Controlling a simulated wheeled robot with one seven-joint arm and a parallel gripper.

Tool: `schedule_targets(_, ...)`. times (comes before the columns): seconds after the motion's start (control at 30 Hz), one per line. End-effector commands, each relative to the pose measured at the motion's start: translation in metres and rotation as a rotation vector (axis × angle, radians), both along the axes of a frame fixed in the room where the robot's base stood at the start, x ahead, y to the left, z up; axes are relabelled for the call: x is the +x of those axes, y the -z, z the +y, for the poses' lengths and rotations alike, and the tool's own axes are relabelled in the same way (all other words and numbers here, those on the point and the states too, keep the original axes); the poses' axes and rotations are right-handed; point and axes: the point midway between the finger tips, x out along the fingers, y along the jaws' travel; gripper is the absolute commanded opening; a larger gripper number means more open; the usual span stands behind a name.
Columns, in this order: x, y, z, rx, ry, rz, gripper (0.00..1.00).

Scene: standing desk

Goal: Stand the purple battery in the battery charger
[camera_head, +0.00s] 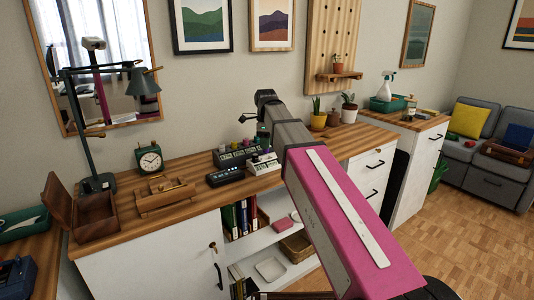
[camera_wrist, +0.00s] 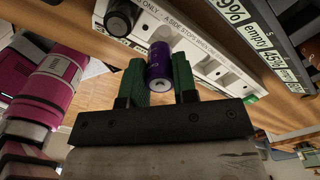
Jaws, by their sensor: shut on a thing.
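In the wrist view my gripper (camera_wrist: 158,82) has its two green fingers closed on the purple battery (camera_wrist: 159,62), one on each side. The battery's near end, with a pale metal disc, faces the camera. Its far end points at the white battery charger (camera_wrist: 217,72), which has printed lettering and recessed bays. I cannot tell whether the battery touches the charger. A dark battery (camera_wrist: 119,18) sits in the charger to the left. In the head view the charger (camera_head: 265,165) stands on the wooden desktop, just below my gripper (camera_head: 262,142); the held battery is hard to make out there.
A dark rack (camera_wrist: 262,45) with percentage and "empty" labels lies beside the charger; several batteries stand in the rack (camera_head: 238,155) in the head view. A black digital device (camera_head: 226,177) is left of the charger. Potted plants (camera_head: 318,120) stand to the right.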

Motion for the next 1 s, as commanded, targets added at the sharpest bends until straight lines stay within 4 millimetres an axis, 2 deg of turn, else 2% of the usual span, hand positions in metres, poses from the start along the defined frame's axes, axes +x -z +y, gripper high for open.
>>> schedule_targets(0.27,0.004,0.014,-0.006,-0.001,0.0,0.002,0.0)
schedule_targets(0.5,0.004,0.043,-0.005,-0.001,0.0,0.001,0.0)
schedule_targets(0.9,0.005,0.047,-0.005,0.0,0.0,0.0,0.0)
schedule_targets(0.93,0.005,0.047,-0.005,0.0,0.0,0.0,0.33)
schedule_targets(1.0,0.005,0.047,-0.005,0.0,0.0,0.0,0.52)
